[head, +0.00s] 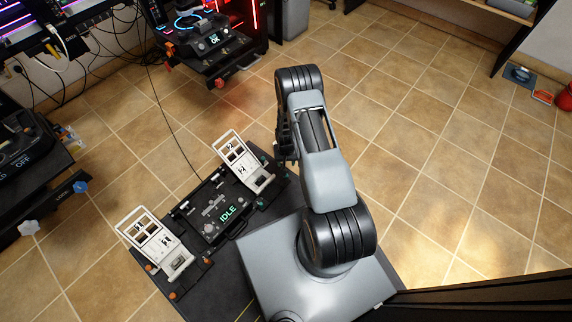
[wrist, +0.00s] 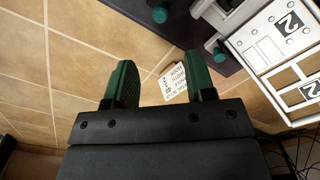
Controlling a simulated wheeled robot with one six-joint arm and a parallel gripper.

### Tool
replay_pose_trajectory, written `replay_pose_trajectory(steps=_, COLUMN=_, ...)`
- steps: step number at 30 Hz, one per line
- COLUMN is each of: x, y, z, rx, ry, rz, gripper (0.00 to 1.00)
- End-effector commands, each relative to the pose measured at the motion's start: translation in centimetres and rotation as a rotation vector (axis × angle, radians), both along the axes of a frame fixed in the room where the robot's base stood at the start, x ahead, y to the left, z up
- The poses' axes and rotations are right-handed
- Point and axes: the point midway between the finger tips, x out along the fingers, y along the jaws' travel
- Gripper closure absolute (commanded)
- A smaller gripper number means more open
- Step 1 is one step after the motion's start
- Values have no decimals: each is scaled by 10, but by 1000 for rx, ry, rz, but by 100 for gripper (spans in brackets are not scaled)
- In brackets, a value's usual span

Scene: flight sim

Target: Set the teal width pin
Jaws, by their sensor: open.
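Two teal knobs show in the wrist view: one (wrist: 160,14) at the top edge by the dark panel, one (wrist: 219,55) beside the white plate (wrist: 283,38) marked 2. I cannot tell which is the width pin. In the head view a small teal spot (head: 261,203) shows by the white frame (head: 244,166) marked 2. My gripper (wrist: 158,80) is open, its two green fingers apart with nothing held. The nearer knobs lie beyond the fingertips, not between them. A white printed tag (wrist: 174,82) shows between the fingers; its text is unclear.
A machine showing OK (head: 213,38) stands at the back.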

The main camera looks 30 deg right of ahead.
Motion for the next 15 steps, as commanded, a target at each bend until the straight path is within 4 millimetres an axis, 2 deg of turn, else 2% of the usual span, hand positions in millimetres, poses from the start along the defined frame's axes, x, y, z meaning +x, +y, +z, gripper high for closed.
replay_pose_trajectory(steps=1, x=1, y=0, z=10, rx=-1, ry=-2, rz=0, gripper=50)
replay_pose_trajectory(steps=6, x=0, y=0, z=22, rx=0, ry=-1, rz=0, gripper=50)
replay_pose_trajectory(steps=15, x=0, y=0, z=25, rx=0, ry=0, rz=0, gripper=50)
